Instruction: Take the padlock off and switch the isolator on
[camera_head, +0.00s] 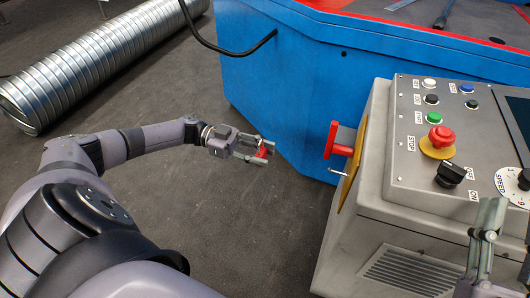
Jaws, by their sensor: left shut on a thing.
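My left gripper (260,149) is shut on a small red object, which looks like the padlock (265,149). It holds this out over the floor, left of the control cabinet and apart from it. The red isolator handle (333,141) stands out from a yellow plate (354,167) on the cabinet's left side. A small pale metal pin or tab (338,172) sticks out below the handle. My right gripper (488,222) shows partly at the lower right, in front of the cabinet; its fingers overlap, so I cannot tell its opening.
The grey control cabinet (389,217) has a sloped panel with buttons, a red emergency stop (441,137) and a black rotary switch (451,174). A blue machine (290,85) stands behind. A spiral duct (85,75) lies at the upper left. The floor between is clear.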

